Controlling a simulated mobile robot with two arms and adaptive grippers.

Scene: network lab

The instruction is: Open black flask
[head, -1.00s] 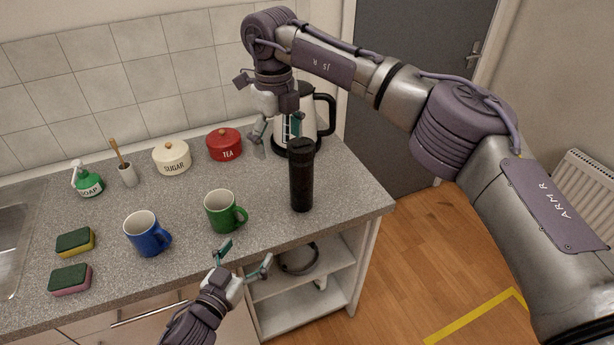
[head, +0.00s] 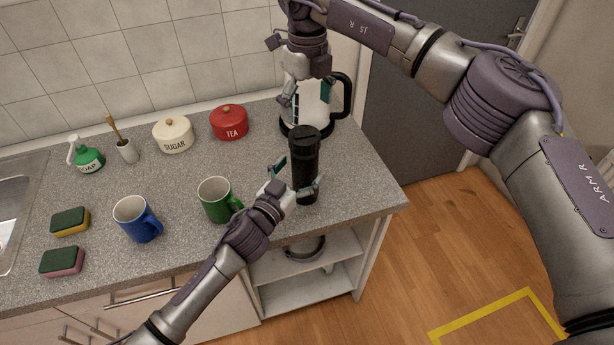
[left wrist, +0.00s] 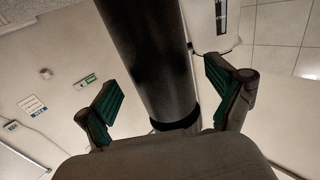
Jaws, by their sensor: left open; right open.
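The black flask (head: 304,160) stands upright near the right end of the counter, its lid on top. My left gripper (head: 299,178) is open at the flask's lower half, with one finger on each side of it. In the left wrist view the flask (left wrist: 155,60) rises between the two open fingers of the left gripper (left wrist: 168,108); a gap shows at the left finger, and contact at the right one cannot be told. My right gripper (head: 306,92) is open and points down above and behind the flask, in front of the kettle.
The kettle (head: 308,108) stands behind the flask. A green mug (head: 214,203) is close to my left arm, with a blue mug (head: 133,222) further left. Tea (head: 229,124) and sugar (head: 173,136) pots stand at the back. The counter (head: 350,185) is clear right of the flask.

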